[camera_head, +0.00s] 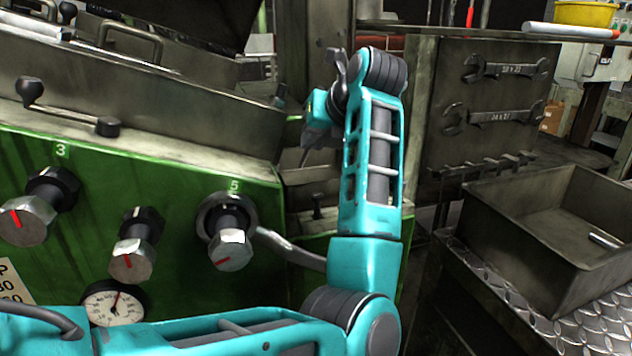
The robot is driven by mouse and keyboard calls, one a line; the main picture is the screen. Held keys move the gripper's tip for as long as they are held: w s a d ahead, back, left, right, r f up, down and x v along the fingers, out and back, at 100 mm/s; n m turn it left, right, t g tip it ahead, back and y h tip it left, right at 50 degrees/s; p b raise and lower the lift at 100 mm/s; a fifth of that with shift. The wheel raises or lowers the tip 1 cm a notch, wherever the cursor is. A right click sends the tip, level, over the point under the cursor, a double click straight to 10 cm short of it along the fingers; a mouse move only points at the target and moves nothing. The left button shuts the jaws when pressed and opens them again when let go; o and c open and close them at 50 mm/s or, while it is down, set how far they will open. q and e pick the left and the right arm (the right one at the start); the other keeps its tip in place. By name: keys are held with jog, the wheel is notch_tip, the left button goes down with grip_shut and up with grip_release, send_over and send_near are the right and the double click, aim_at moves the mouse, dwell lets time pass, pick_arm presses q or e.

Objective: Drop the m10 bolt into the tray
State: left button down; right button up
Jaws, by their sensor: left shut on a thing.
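The grey metal tray (515,232) stands at the right, open at the top. A small light metal rod-like piece (605,240) lies inside it near the right edge; I cannot tell whether it is a bolt. My left gripper (313,140) is at upper centre, beside the green machine's opening, well left of the tray. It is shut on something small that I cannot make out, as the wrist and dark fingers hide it. No m10 bolt can be clearly identified. My right gripper is not in view.
The green machine (110,220) with hex-headed knobs (231,248) and a gauge (115,303) fills the left. A panel with wrenches (505,70) stands behind the tray. The tray rests on a diamond-plate ledge (490,290). My left arm crosses the centre.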

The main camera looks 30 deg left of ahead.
pick_arm(q)
jog(key=shift+f, duration=0.15)
jog(key=c, duration=1)
grip_release()
jog(key=v, duration=1.3)
jog(key=shift+a, duration=0.1)
